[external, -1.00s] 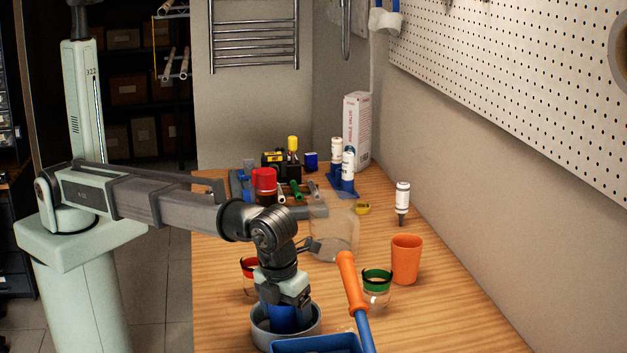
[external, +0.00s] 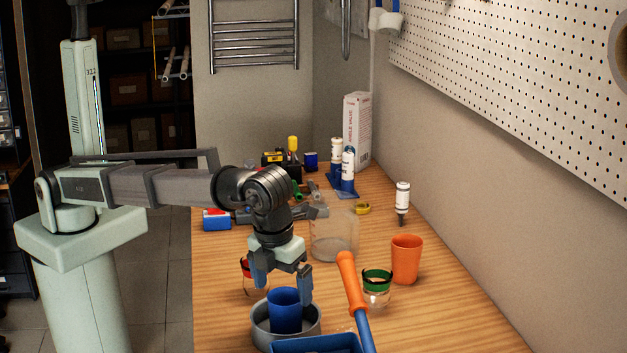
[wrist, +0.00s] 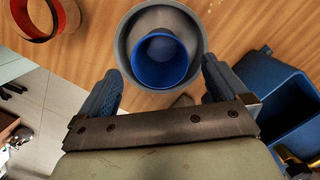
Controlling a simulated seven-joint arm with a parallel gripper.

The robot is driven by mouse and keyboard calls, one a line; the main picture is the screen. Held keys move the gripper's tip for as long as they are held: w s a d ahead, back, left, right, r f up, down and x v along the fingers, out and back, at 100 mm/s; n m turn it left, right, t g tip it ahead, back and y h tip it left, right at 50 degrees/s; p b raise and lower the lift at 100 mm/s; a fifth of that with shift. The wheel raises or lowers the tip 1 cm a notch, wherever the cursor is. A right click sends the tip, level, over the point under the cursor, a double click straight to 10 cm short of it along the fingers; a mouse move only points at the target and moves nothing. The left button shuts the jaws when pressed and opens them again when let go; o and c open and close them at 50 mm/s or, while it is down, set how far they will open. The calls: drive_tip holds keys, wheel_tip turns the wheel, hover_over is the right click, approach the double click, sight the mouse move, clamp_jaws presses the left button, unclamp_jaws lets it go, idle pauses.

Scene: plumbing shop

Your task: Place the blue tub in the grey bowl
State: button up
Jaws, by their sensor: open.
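The blue tub (external: 285,312) stands inside the grey bowl (external: 259,329) near the front of the bench. In the wrist view the tub (wrist: 160,60) sits within the rim of the bowl (wrist: 193,24), looking upright. My gripper (external: 279,291) is open and empty above the tub. In the wrist view its two fingers (wrist: 160,85) are spread wide, one on each side below the bowl, and apart from the tub.
A blue bin (external: 318,344) stands close to the bowl at the front, with an orange-handled tool (external: 349,280) rising from it. A green-rimmed jar (external: 377,290) and an orange cup (external: 406,259) stand to the right. A red-rimmed jar (wrist: 44,17) stands near the bowl.

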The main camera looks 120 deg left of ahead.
drive_tip(key=shift+d+r, duration=0.2)
drive_tip(key=shift+r, duration=1)
drive_tip(key=shift+d+r, duration=0.15)
drive_tip(key=shift+r, duration=1)
